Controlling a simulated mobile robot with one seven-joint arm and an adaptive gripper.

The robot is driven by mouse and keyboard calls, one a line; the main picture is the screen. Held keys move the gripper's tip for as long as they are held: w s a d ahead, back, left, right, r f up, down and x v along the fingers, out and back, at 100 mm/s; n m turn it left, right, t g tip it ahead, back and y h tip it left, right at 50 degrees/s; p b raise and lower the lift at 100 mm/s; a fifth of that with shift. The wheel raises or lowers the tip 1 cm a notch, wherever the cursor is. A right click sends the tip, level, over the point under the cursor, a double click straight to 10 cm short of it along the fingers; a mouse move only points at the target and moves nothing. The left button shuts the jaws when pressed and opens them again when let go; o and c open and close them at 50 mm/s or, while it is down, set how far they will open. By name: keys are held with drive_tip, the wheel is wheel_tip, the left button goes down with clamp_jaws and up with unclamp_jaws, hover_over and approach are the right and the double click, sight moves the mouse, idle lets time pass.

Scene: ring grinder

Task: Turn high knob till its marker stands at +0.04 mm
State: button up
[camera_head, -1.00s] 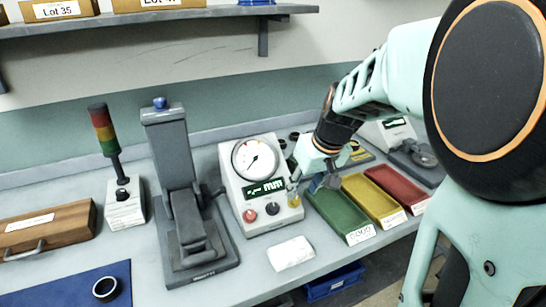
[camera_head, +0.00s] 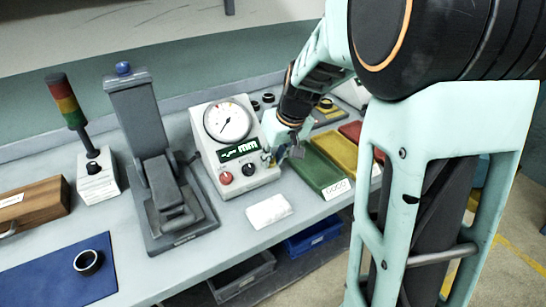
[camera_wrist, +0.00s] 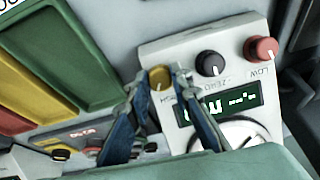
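The grey gauge box (camera_head: 203,157) stands on the bench with a round dial (camera_head: 227,121) and a green display (camera_head: 238,151), whose reading I cannot make out. The yellow high knob (camera_wrist: 160,77) is at the box's corner in the wrist view, beside the black zero knob (camera_wrist: 210,63) and the red low knob (camera_wrist: 262,50). My gripper (camera_wrist: 161,84) has its two blue fingers on either side of the high knob, with narrow gaps seeming to show; contact is unclear. In the head view my gripper (camera_head: 270,158) mostly hides this knob. Its marker is not clearly readable.
Green (camera_head: 318,172), yellow (camera_head: 335,150) and red trays stand right of the box. A grey press stand (camera_head: 150,150) is close on its left. A white cloth or pad (camera_head: 269,211) lies in front. A blue mat (camera_head: 50,280) with a dark ring is front left.

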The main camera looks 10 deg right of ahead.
clamp_jaws()
drive_tip(key=shift+m, duration=0.3)
drive_tip(key=shift+m+y+b, duration=0.3)
drive_tip(key=shift+m+b, duration=0.15)
drive_tip(key=shift+m, duration=0.45)
drive_tip(key=shift+m+y+b, duration=0.45)
drive_tip(key=shift+m+y, duration=0.05)
drive_tip(key=shift+m, duration=0.9)
drive_tip(key=o, duration=0.9)
unclamp_jaws()
